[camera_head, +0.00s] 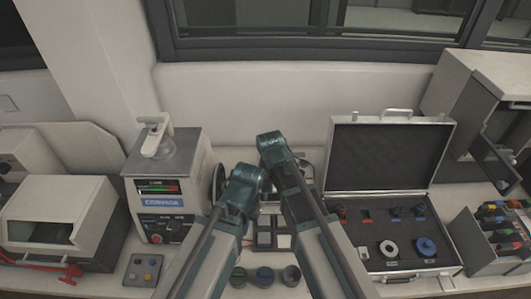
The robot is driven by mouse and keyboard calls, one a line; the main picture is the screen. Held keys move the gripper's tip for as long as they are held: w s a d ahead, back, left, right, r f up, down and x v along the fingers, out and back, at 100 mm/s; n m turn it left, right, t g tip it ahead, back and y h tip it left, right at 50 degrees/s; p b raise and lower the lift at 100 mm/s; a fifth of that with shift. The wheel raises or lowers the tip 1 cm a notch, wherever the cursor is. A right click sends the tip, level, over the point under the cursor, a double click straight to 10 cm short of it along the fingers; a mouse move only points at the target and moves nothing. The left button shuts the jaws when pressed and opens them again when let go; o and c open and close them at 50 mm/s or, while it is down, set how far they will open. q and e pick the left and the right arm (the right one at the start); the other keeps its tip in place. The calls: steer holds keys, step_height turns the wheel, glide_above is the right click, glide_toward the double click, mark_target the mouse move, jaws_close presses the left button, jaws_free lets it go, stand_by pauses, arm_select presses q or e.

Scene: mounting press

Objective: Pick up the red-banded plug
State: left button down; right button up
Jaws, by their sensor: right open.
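An open silver case (393,120) stands right of centre, its lid up. Several small plugs sit in a row in its dark foam. The leftmost plug (342,212) shows a reddish tint and looks like the red-banded one, but it is too small to be sure. My right gripper (303,172) is small and partly covered by my arm, left of the case and apart from the plugs. It is open, and I see nothing held in it. My left arm rises in the middle; its gripper is hidden behind the arm.
A grey press machine (170,185) stands left. Several round cups (265,277) are at the front. A rack of coloured items (490,240) and a grey cabinet (470,85) bound the right side.

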arm_select(q)
step_height(320, 180, up, 11)
steer(key=p, duration=0.9)
arm_select(e)
steer(key=w+a+r+m, duration=0.1)
steer(key=w+r+m, duration=0.45)
steer(key=w, duration=0.55)
steer(key=w+a+r+m, duration=0.1)
steer(key=w+r+m, duration=0.5)
steer(key=w, duration=0.5)
steer(key=shift+m+y, duration=0.4)
steer(key=shift+m, duration=0.25)
steer(key=f+b, duration=0.4)
steer(key=f, duration=0.1)
steer(key=f+b, duration=0.4)
steer(key=b, duration=0.1)
steer(key=shift+w+a+f, duration=0.1)
steer(key=shift+a+f, duration=0.1)
steer(key=shift+f, duration=0.2)
arm_select(q)
step_height(320, 180, down, 9)
steer(key=shift+d, duration=0.15)
steer(key=shift+f, duration=0.15)
